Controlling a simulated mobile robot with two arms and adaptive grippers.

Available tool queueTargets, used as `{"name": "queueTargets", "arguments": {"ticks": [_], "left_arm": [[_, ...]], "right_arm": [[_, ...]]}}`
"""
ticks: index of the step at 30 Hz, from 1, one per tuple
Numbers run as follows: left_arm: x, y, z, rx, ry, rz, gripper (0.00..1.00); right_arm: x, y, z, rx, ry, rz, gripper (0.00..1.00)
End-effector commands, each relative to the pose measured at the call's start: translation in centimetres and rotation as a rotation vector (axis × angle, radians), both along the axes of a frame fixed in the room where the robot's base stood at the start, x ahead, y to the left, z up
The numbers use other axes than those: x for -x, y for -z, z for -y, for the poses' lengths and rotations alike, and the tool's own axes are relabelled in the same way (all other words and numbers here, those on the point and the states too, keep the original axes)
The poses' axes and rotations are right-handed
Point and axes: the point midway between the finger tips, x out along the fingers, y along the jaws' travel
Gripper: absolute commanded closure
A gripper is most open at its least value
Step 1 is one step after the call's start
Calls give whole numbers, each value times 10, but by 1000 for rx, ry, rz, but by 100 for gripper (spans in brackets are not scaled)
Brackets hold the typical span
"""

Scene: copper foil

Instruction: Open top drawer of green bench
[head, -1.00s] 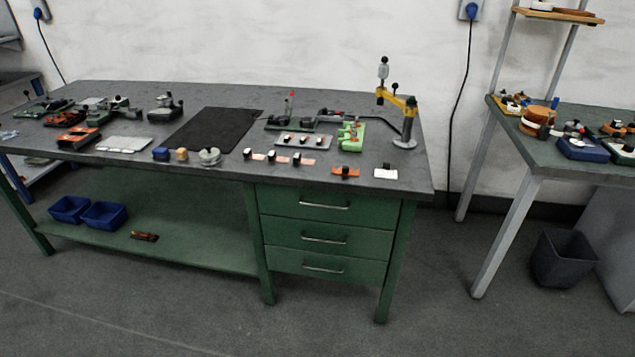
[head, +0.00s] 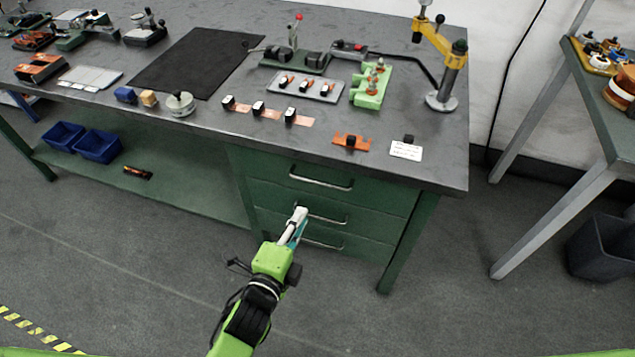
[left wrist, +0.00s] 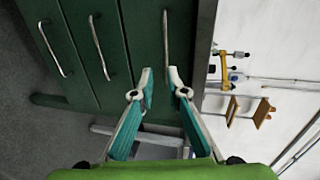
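The green bench (head: 150,200) has three drawers stacked at its right end, all looking closed. The top drawer (head: 375,195) has a silver bar handle (head: 321,181). In the left wrist view, which is turned sideways, the top drawer's handle (left wrist: 165,42) is the rightmost one. My left gripper (head: 299,222) is in front of the drawers and covers part of the middle handle in the head view. In the left wrist view the left gripper (left wrist: 162,82) has its fingers apart with nothing between them, the top handle lying beyond the tips. My right gripper is not in view.
The bench top (head: 330,185) carries small parts, a black mat (head: 197,62) and a yellow-armed stand (head: 447,75). Blue bins (head: 97,146) sit on the lower shelf. A second table (head: 600,160) and a dark waste bin (head: 600,250) stand at right. Floor before the drawers is open.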

Motion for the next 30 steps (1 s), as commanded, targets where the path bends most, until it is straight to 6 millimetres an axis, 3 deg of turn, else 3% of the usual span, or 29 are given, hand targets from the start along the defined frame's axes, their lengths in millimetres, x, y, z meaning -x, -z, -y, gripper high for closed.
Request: {"name": "queueTargets", "arguments": {"ticks": [5,21,30], "left_arm": [[-15,-8,5,-14,4,27,86],[-112,15,37,-11,4,23,86],[-129,19,42,-13,4,21,86]], "right_arm": [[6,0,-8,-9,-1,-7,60],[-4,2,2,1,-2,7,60],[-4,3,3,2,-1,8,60]]}}
